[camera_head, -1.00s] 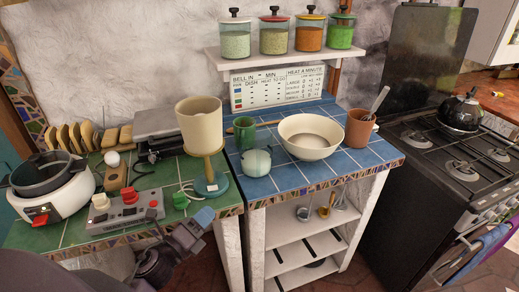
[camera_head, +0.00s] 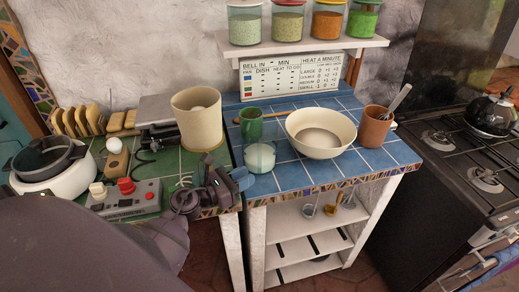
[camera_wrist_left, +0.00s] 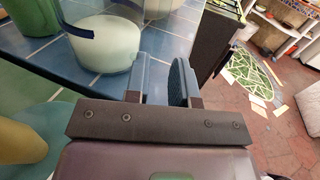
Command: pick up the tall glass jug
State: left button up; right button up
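The tall glass jug (camera_head: 260,157) appears to be the clear vessel with pale green-white contents at the front left of the blue-tiled counter. It stands upright; its clear upper walls are hard to make out. My left gripper (camera_head: 238,178) is at the counter's front edge, just left of and nearer than the jug. In the left wrist view my left gripper (camera_wrist_left: 161,82) is open, with nothing between its fingers. My right gripper is out of view.
A green mug (camera_head: 250,124) stands behind the jug, and a wide cream bowl (camera_head: 320,132) to its right. A terracotta pot (camera_head: 375,126) stands farther right. A control box (camera_head: 128,200) is at left.

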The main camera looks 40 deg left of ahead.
aim_at(260, 175)
pick_arm(q)
jog(key=p+x, duration=0.1)
jog(key=x, duration=0.3)
jog(key=shift+w+r, duration=0.1)
jog(key=shift+w, duration=0.25)
jog(key=shift+w+d, duration=0.1)
jog(key=shift+w, duration=0.25)
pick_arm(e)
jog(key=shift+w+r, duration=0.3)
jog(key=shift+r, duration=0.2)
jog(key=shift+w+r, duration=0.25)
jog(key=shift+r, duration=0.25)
pick_arm(q)
jog(key=c, duration=0.4)
grip_shut()
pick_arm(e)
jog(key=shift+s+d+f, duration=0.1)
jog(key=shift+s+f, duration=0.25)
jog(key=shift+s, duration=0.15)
